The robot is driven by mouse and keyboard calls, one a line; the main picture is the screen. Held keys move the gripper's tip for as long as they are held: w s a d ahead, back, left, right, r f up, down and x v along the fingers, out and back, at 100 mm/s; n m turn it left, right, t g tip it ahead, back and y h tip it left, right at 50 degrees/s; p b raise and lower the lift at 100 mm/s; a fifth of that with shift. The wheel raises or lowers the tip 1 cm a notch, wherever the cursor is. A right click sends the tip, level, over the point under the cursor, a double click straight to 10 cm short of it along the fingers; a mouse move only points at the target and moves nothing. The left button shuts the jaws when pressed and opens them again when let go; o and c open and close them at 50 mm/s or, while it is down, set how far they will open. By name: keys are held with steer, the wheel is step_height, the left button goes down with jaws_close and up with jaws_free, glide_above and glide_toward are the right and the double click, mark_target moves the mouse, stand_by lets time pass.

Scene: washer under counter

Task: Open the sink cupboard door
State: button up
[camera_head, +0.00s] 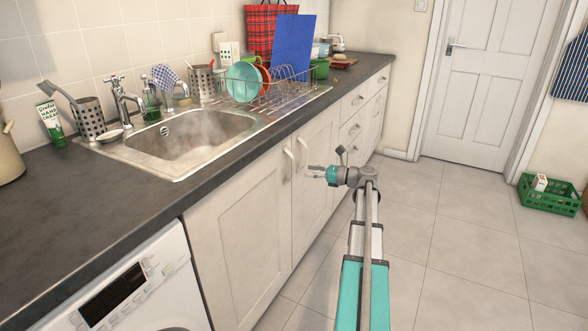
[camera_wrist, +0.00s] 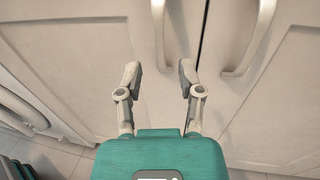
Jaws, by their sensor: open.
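The sink cupboard has two closed pale doors under the sink. The left door (camera_head: 240,225) and the right door (camera_head: 316,175) each carry a curved handle near the seam between them. The left door's handle (camera_head: 288,165) also shows in the wrist view (camera_wrist: 159,28); the right door's handle (camera_head: 302,153) shows there too (camera_wrist: 262,38). My gripper (camera_head: 314,172) is in front of the doors near the handles. In the wrist view my gripper (camera_wrist: 160,72) is open and empty, and the left handle's lower end appears between its fingertips. I cannot tell the remaining distance.
A white washing machine (camera_head: 130,290) stands left of the cupboard under the dark worktop (camera_head: 90,215). The sink (camera_head: 190,135) and a dish rack (camera_head: 270,98) are above. Drawers (camera_head: 354,98) lie farther right. The tiled floor (camera_head: 440,225) is clear up to a green crate (camera_head: 545,199).

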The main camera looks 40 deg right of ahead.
mark_target(293, 177)
steer(key=shift+x, duration=3.35)
jaws_close()
